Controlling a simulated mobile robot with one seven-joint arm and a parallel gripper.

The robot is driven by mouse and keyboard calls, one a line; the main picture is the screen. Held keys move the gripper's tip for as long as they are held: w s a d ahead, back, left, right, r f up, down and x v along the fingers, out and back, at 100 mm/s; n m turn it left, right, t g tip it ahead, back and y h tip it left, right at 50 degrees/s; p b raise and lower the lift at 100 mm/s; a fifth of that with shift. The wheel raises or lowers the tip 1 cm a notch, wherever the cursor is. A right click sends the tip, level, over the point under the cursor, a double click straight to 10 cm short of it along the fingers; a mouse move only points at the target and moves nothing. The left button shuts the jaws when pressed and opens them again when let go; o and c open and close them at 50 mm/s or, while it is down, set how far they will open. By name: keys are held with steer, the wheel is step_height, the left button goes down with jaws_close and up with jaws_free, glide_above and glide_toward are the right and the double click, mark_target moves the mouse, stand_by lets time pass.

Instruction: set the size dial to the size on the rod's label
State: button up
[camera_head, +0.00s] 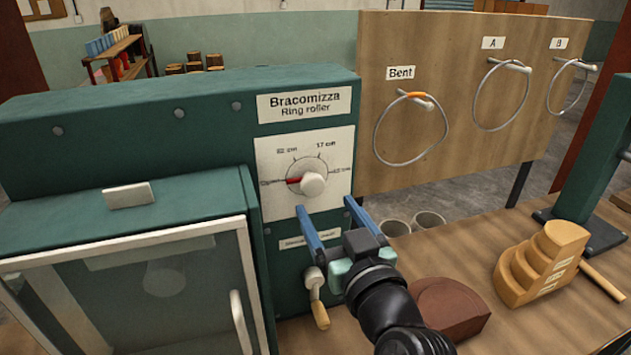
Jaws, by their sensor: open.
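The size dial (313,183) is a pale round knob on a white plate (333,150) on the front of the green ring roller (180,110). Its red pointer (293,181) points left, near the left-hand mark. Marks in cm stand around the knob; the upper right one seems to read 17 cm, the others are hard to read. My gripper (325,203) has two blue fingers, open and empty, just below and in front of the dial. Their tips look spread to either side of the knob's lower part; I cannot tell whether they touch. I make out no labelled rod.
A glass-fronted door (130,290) with a handle is at lower left. A wood-handled crank (318,298) sits below the dial. A board (450,60) holds wire rings marked Bent, A and B. A stepped wooden block (540,262) and brown block (450,306) are right.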

mark_target(317, 187)
steer(key=p+x, duration=0.1)
steer(key=x, duration=0.6)
steer(key=shift+d, duration=0.1)
jaws_close()
steer(key=shift+m, duration=0.4)
steer(key=m+p, duration=0.1)
steer(key=m, duration=0.4)
steer(key=shift+m, duration=0.3)
steer(key=m+p, duration=0.2)
steer(key=m, duration=0.3)
steer(key=shift+d+f, duration=0.15)
steer(key=shift+f, duration=0.05)
steer(key=shift+m, duration=0.3)
